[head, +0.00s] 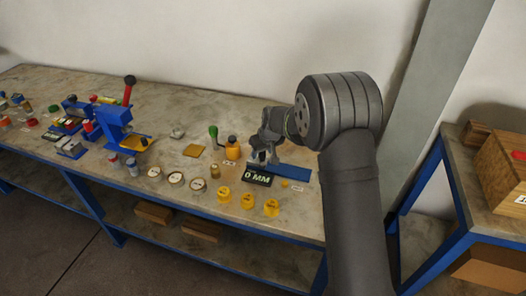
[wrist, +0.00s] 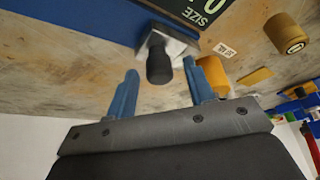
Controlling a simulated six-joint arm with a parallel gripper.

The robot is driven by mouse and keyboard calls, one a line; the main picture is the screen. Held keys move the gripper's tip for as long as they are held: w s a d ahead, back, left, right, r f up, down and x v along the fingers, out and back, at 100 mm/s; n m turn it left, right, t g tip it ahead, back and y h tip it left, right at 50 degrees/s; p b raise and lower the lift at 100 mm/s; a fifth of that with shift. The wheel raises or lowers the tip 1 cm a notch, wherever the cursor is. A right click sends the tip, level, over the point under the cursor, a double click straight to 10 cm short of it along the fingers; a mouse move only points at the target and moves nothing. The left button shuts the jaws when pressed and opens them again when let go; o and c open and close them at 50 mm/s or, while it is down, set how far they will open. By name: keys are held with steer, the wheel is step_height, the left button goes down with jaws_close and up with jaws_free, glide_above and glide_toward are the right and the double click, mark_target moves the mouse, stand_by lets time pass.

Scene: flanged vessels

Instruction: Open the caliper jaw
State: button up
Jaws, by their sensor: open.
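The caliper stands near the bench's front right, with a blue base (head: 294,172) and a dark display (head: 258,178) reading "0 MM". In the wrist view its blue base (wrist: 75,18) and part of the display (wrist: 205,12) show. A grey metal block (wrist: 178,40) with a black knob (wrist: 159,66) sits at the base's edge; I take it for the jaw slide. My gripper (wrist: 160,70) is open, its two blue fingers on either side of the knob in the picture, with gaps on both sides. In the head view my gripper (head: 262,153) is over the caliper, partly hiding it.
Several yellow pieces (head: 247,201) stand along the front edge. Round dials (head: 176,178) and a blue press (head: 113,122) stand farther left.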

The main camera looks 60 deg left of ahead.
steer(key=shift+c, duration=0.4)
jaws_close()
steer(key=w+d, duration=0.5)
steer(key=shift+o, duration=0.4)
jaws_free()
steer(key=v, duration=1.7)
steer(key=shift+r, duration=0.2)
steer(key=shift+f, duration=0.15)
